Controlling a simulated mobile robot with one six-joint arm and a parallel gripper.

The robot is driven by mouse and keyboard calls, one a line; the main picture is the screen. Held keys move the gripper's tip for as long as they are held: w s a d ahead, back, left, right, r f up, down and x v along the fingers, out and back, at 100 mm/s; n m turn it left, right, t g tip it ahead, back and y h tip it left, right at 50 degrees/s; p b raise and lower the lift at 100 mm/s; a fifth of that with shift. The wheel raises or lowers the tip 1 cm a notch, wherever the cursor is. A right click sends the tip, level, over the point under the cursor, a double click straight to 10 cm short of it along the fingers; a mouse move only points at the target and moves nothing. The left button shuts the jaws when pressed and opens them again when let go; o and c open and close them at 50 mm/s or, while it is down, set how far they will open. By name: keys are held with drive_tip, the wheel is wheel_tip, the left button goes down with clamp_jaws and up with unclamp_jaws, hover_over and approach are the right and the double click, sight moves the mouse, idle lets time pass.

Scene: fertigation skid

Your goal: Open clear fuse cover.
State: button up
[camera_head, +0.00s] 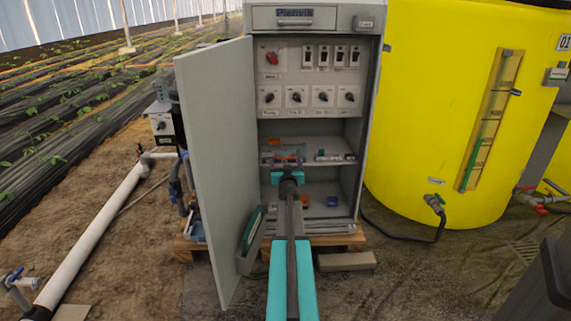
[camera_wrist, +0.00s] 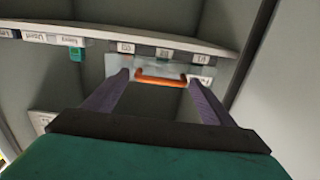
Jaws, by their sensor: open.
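The clear fuse cover (camera_wrist: 150,65) is a small see-through panel with an orange handle (camera_wrist: 161,83) along one edge. It sits by a lower shelf inside the grey cabinet (camera_head: 210,130). In the head view the orange part of the handle shows faintly just beyond my gripper (camera_head: 288,170). In the wrist view my gripper (camera_wrist: 160,82) is open, and its two dark fingers stand on either side of the handle. I cannot tell whether they touch the cover. The cover looks shut, but its hinge edge is not clear.
The cabinet door stands open at left, with a green item in its pocket (camera_head: 252,232). Rotary switches (camera_head: 296,97) and breakers (camera_head: 323,56) are above. A blue part (camera_head: 332,201) lies on the cabinet floor. A yellow tank (camera_head: 430,100) stands close at right.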

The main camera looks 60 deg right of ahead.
drive_tip(key=shift+w+d, duration=0.15)
drive_tip(key=shift+d, duration=0.05)
drive_tip(key=c, duration=1)
drive_tip(key=shift+a, duration=0.35)
drive_tip(key=shift+c, duration=1.2)
drive_tip(key=shift+d, duration=0.35)
drive_tip(key=shift+d+r, duration=0.1)
